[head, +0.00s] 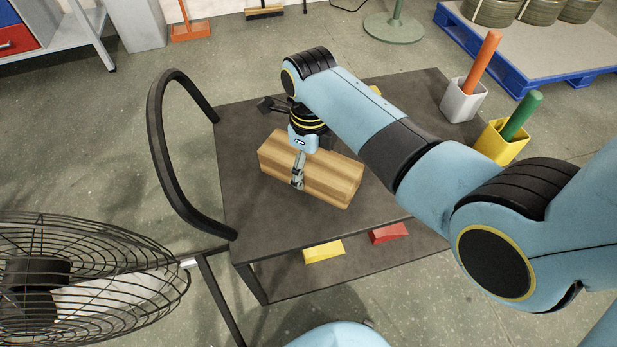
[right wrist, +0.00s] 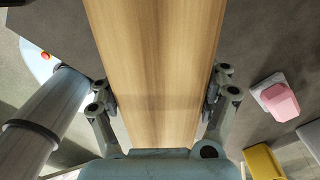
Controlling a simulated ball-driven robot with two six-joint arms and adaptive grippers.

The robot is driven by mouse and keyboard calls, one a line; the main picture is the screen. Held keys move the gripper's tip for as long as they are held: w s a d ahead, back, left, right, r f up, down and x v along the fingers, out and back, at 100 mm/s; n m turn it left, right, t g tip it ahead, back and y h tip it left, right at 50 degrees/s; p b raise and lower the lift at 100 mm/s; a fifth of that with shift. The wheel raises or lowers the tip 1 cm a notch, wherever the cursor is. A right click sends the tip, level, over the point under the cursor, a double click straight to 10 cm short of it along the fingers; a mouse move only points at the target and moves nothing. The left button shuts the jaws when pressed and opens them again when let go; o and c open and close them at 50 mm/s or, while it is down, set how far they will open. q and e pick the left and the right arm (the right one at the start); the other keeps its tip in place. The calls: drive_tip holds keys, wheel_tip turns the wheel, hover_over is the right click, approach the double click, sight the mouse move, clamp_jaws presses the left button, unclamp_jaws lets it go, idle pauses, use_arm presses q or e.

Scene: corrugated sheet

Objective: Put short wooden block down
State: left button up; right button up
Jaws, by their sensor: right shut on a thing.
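The short wooden block (head: 330,180) is a pale brown, striped beam piece. In the head view it lies level over the middle of the dark cart top (head: 240,190). My right gripper (head: 298,172) comes from above and is shut on the block around its middle. In the right wrist view the block (right wrist: 157,60) runs between the two fingers (right wrist: 160,92), one on each side. Whether the block's underside touches the cart top is hard to tell. My left gripper is in neither view.
A white holder (head: 463,101) and a yellow holder (head: 499,144) stand at the cart's right side. A yellow piece (head: 323,252) and a red piece (head: 388,234) show at its front. A black handle (head: 160,150) and a caged fan (head: 80,275) are left. Cart top around the block looks clear.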

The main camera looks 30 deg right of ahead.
drive_tip(key=shift+w+f, duration=0.15)
drive_tip(key=shift+w, duration=0.1)
drive_tip(key=shift+f, duration=0.3)
wheel_tip(320, 180, down, 3)
drive_tip(key=shift+r+b, duration=0.2)
drive_tip(key=shift+b, duration=0.5)
drive_tip(key=shift+f, duration=0.3)
drive_tip(key=shift+f, duration=0.15)
drive_tip(key=o, duration=1.7)
